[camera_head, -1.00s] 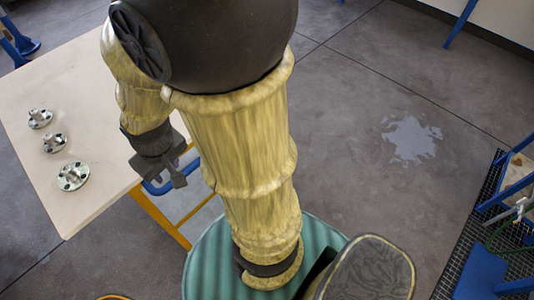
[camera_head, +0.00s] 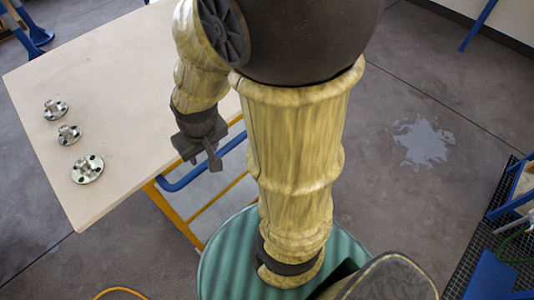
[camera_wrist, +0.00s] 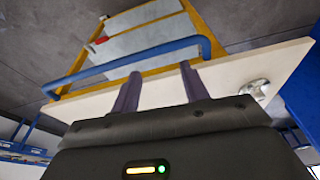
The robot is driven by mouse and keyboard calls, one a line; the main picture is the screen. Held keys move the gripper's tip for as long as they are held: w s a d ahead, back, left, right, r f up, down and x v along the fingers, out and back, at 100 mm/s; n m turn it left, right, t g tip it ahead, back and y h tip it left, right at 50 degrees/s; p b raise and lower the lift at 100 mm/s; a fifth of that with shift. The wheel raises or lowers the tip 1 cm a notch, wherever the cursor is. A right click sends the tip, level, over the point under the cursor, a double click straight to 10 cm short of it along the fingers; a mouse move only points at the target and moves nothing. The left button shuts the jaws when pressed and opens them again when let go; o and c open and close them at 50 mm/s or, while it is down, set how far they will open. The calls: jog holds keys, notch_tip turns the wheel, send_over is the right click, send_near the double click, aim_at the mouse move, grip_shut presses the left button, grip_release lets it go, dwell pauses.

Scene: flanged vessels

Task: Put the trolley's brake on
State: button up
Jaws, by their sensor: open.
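The trolley has a pale flat top (camera_head: 120,120), a yellow frame (camera_head: 172,217) and a blue handle bar (camera_head: 203,165) along its near edge. In the wrist view the blue handle (camera_wrist: 140,58) crosses in front of the yellow frame and a grey lower panel (camera_wrist: 150,38). A small red part (camera_wrist: 97,44) shows at the left side of the frame; I cannot tell whether it is the brake. My gripper (camera_head: 203,163) is open and empty beside the trolley's near edge, by the handle. Its two fingers (camera_wrist: 158,78) point toward the handle and frame.
Several metal flanged parts, one of them a flange (camera_head: 87,169), sit at the left of the trolley top. A pale floor patch (camera_head: 423,143) lies at the right. A blue-framed rack (camera_head: 510,205) stands at the right edge. A yellow hose (camera_head: 120,292) lies at the bottom.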

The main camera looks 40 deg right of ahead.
jog(key=w+f+t+b, duration=0.1)
jog(key=w+f+b, duration=0.2)
jog(key=f+b, duration=2.7)
jog(key=w+d+f+m+t+h+b, duration=0.1)
jog(key=w+f+m+t+h+b, duration=0.15)
jog(key=w+f+b, duration=0.35)
jog(key=w+d+f+m+t+h+b, duration=0.1)
jog(key=w+f+m+t+b, duration=0.2)
jog(key=w+b, duration=0.4)
jog(key=w+d+f+m+h+b, duration=0.3)
jog(key=d+f+h+b, duration=0.1)
jog(key=d+h, duration=0.25)
jog(key=s+d+f+m+g+h+b, duration=0.3)
jog(key=s+d+m+g+h+b, duration=0.1)
jog(key=s+g+h+b, duration=0.3)
jog(key=shift+s+d+m+g+h, duration=0.2)
jog(key=shift+m+g+h, duration=0.3)
jog(key=shift+m, duration=0.35)
